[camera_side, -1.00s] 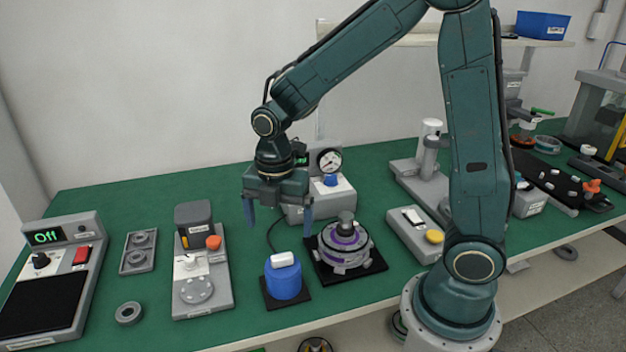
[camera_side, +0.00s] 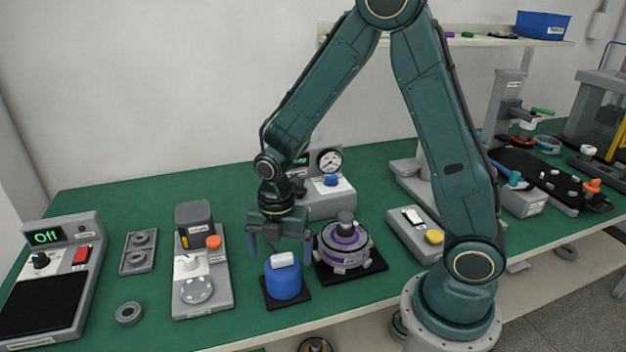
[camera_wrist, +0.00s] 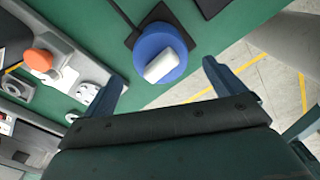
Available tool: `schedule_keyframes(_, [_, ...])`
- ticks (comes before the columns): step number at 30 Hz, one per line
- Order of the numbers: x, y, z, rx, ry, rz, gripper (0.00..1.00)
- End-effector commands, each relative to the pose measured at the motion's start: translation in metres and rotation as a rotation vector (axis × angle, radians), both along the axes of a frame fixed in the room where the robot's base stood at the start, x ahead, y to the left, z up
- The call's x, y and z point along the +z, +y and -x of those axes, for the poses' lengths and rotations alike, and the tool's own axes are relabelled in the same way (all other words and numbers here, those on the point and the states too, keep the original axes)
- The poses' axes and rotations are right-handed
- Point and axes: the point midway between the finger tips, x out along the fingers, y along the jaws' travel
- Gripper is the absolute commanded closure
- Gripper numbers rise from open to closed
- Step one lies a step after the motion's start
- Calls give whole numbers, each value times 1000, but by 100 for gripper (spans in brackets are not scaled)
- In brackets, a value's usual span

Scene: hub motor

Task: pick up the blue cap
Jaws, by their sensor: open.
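The blue cap (camera_side: 284,281) is a round blue piece with a white block-shaped grip (camera_side: 283,259) on top. It sits upright on a dark square pad (camera_side: 270,299) near the table's front edge. In the wrist view the blue cap (camera_wrist: 154,62) lies beyond the fingertips, with its white grip (camera_wrist: 163,65) facing the camera. My gripper (camera_side: 279,247) is open and empty, just above and behind the cap in the side view. Its fingers appear apart from the cap.
A silver-and-purple hub motor (camera_side: 343,243) stands close to the right of the cap. A grey station with an orange knob (camera_side: 213,242) is to the left, and a gauge box (camera_side: 326,190) is behind. Green table (camera_side: 110,215) is bare between items.

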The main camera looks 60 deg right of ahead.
Motion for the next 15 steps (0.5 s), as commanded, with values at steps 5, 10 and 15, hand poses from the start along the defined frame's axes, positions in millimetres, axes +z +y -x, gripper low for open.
schedule_keyframes(5, [-10,0,0,0,0,0,5])
schedule_keyframes(10, [-10,0,0,0,-1,0,5])
schedule_keyframes(15, [-15,0,1,0,0,0,5])
